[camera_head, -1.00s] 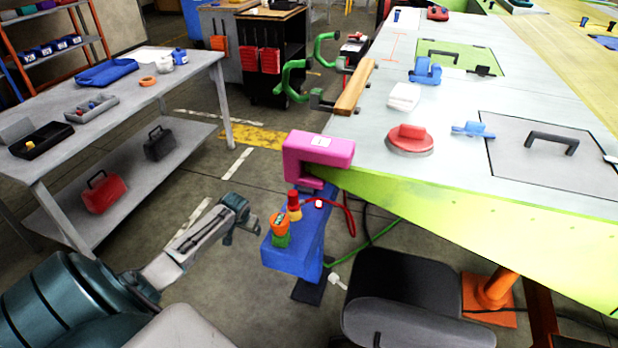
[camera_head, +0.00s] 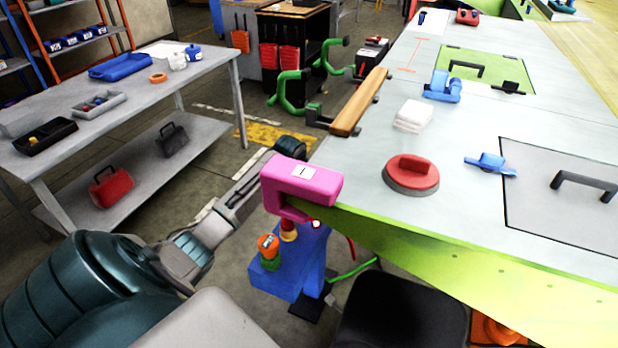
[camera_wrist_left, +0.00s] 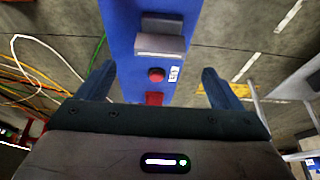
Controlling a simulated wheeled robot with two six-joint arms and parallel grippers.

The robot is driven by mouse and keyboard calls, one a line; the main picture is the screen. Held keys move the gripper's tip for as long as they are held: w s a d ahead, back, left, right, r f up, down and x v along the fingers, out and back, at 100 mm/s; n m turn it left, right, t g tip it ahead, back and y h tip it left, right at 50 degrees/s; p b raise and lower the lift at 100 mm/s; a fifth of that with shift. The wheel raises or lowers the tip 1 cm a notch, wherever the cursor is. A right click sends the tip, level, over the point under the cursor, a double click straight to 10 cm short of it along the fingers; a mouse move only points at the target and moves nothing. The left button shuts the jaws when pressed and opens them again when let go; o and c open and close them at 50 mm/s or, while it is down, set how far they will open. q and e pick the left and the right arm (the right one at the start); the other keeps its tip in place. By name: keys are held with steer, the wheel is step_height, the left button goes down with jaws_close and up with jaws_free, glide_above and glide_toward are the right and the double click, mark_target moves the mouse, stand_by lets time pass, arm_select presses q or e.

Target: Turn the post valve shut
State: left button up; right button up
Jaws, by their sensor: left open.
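The blue post (camera_head: 292,275) stands below the table's near corner. On its top are an orange and green fitting (camera_head: 268,250) and a red and yellow fitting (camera_head: 288,230); I cannot tell for sure which is the valve. My left gripper (camera_head: 292,148) is beyond the pink clamp, which partly hides it. In the left wrist view my left gripper (camera_wrist_left: 158,75) is open and empty, its fingers apart on either side of the blue post (camera_wrist_left: 122,40). Between them show a grey block (camera_wrist_left: 160,42) and a round red knob (camera_wrist_left: 157,75) beside a white label. Contact cannot be told.
The pink clamp (camera_head: 310,187) grips the table corner above the post. The wing table (camera_head: 350,170) holds a red round-based tool (camera_head: 411,174). A wooden bar (camera_head: 360,102) and green clamps (camera_head: 290,92) line its left edge. A black seat (camera_head: 400,315) stands at the front.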

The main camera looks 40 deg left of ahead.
arm_select(q)
steer(key=x, duration=0.5)
steer(key=shift+f, duration=0.15)
steer(key=shift+x, duration=1.1)
steer(key=shift+w+f, duration=0.1)
steer(key=shift+c, duration=0.5)
steer(key=c, duration=0.9)
arm_select(e)
steer(key=shift+s+d, duration=0.2)
steer(key=shift+d, duration=0.1)
